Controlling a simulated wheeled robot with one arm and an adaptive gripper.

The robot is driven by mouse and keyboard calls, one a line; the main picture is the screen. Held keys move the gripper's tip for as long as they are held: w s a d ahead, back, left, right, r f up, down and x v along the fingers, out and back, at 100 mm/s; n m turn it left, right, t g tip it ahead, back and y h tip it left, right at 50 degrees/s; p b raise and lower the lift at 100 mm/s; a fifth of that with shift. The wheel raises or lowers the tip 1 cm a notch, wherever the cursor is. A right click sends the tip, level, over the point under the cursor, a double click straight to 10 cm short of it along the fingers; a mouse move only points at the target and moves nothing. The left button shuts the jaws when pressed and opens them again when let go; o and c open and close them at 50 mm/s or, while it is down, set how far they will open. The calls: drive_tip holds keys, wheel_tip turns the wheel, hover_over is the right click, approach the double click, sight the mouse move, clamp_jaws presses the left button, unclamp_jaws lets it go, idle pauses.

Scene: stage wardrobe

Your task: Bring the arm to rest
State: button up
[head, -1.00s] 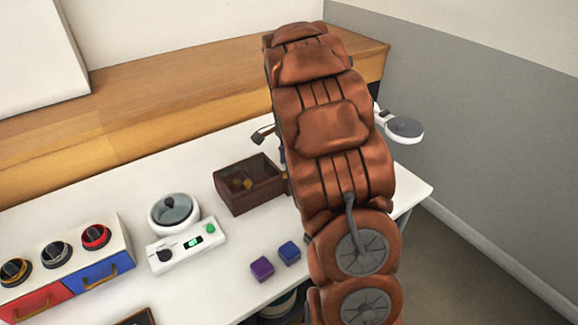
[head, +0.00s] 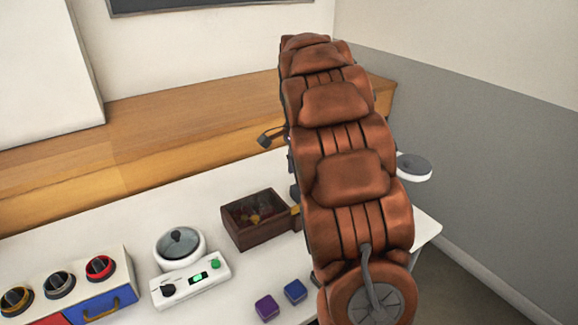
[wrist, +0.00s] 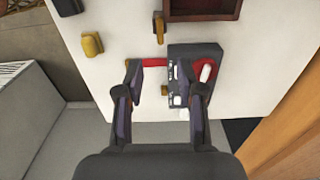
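My arm (head: 345,130) rises through the right middle of the head view and hides my gripper there. In the wrist view my gripper (wrist: 167,80) is open, its two dark fingers apart with nothing held between them. Beyond the fingers, below them in depth, lies the white table top (wrist: 120,45). A dark grey panel (wrist: 195,55) with white switches and a red part with a white handle lies under the right finger. Whether the fingers touch anything cannot be told.
A yellow piece (wrist: 92,44) lies left of my gripper.

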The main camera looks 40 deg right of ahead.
drive_tip(key=s+a+r+n+p, duration=0.2)
drive_tip(key=s+a+n, duration=0.2)
drive_tip(key=s+a, duration=0.25)
drive_tip(key=s+a+r+n+p, duration=0.1)
drive_tip(key=s+a+r+n, duration=0.25)
drive_tip(key=s+a, duration=0.35)
drive_tip(key=s+a+f+n+g+p, duration=0.1)
drive_tip(key=s+a+n+p, duration=0.1)
drive_tip(key=s+a+n, duration=0.3)
drive_tip(key=s+a+f+n+p, duration=0.1)
drive_tip(key=s+a+n, duration=0.5)
drive_tip(key=s, duration=0.6)
drive_tip(key=shift+s+f+g+p, duration=0.35)
drive_tip(key=shift+s+f+g, duration=0.05)
drive_tip(key=shift+f, duration=0.1)
